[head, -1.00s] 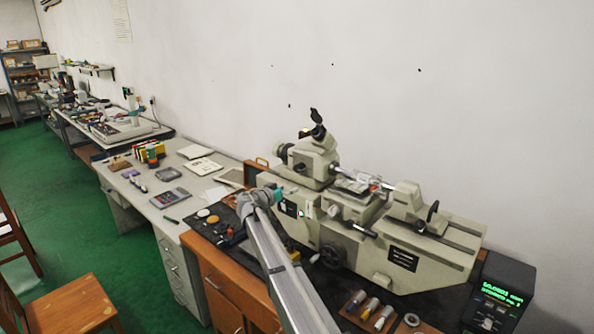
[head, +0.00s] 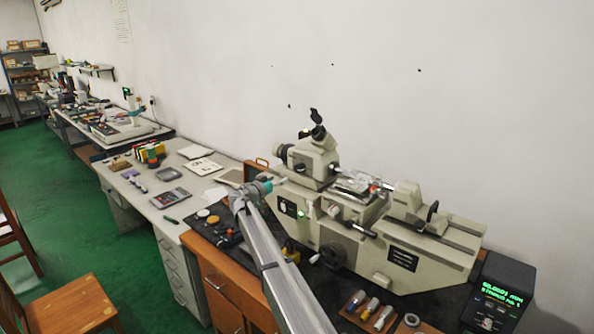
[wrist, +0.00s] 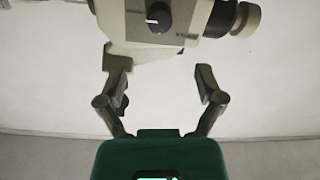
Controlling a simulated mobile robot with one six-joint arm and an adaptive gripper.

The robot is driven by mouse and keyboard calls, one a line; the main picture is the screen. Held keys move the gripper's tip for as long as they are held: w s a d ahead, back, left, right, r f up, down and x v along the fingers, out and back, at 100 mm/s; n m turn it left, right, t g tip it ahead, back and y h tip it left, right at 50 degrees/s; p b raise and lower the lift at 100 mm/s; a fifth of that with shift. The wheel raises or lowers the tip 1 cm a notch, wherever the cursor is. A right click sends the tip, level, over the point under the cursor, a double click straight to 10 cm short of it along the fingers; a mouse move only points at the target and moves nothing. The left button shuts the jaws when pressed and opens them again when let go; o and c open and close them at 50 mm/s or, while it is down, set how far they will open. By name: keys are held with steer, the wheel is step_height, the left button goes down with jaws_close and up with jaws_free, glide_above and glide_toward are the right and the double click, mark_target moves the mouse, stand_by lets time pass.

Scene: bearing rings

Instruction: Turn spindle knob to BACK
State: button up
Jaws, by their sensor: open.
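The measuring machine (head: 350,250) is a long cream bench instrument with dark knobs and an eyepiece. My gripper (head: 281,182) is at its left end in the head view, partly blurred into the machine behind it. In the wrist view my gripper (wrist: 158,62) has its two fingers spread with nothing between them. A dark round knob (wrist: 159,12) on the cream body lies beyond the fingertips, at the top edge. I cannot tell which knob is the spindle knob, or its setting. A black control box (head: 496,290) with lit green text and small controls stands at the right.
A wooden rack with small cylinders (head: 368,310) lies at the machine's front. The grey desk (head: 150,205) at the left holds books, a calculator and small items. A wooden chair (head: 72,305) stands on the green floor. The white wall (head: 480,110) is behind.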

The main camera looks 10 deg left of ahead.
mark_target(297, 169)
steer(key=x, duration=1.1)
steer(key=shift+w+d, duration=0.2)
steer(key=shift+w, duration=0.1)
steer(key=c, duration=1.2)
steer(key=shift+o, duration=0.2)
